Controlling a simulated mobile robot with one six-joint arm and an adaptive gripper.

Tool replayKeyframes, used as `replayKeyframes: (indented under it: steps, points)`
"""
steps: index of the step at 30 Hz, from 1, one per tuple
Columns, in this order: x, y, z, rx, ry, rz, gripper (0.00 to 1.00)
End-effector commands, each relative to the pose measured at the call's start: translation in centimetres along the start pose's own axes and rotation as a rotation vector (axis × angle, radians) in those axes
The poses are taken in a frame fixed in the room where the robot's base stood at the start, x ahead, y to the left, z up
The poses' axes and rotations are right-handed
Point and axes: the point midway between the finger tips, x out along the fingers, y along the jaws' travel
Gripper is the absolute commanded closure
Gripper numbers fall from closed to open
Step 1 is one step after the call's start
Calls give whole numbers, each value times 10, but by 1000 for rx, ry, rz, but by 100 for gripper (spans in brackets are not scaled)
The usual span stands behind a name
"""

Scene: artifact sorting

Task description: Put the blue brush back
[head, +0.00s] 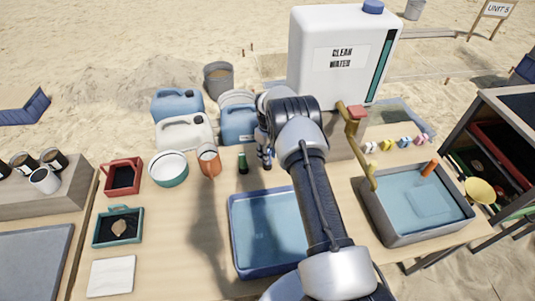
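My arm reaches from the bottom right toward the middle of the table. My gripper (266,160) points down near the back of the table, in front of a blue jerrycan (238,124). It is small and dark here, and I cannot tell whether its fingers are open or shut, or whether they hold anything. I cannot make out a blue brush for certain. A small dark green upright item (243,163) stands just left of my gripper, apart from it. A row of small coloured items (404,142) lies at the back right, too small to identify.
A blue water-filled tray (236,235) lies front centre, partly behind my arm. A grey basin (395,238) with water and an orange item (430,167) is right, below a brass tap (352,130). An orange container (208,160) and a bowl (168,170) stand left of my gripper.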

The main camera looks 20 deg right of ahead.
Motion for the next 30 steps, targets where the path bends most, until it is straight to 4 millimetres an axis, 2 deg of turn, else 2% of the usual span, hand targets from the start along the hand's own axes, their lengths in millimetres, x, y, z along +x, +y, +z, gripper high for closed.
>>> replayKeyframes:
  steps: [6, 17, 20, 30]
  points:
    - [-1, 0, 0, 0, 0, 0, 57]
    - [-4, 0, 0, 0, 0, 0, 57]
    - [-18, 1, -1, 0, 3, 2, 57]
    - [-91, 1, -1, 0, 2, 2, 57]
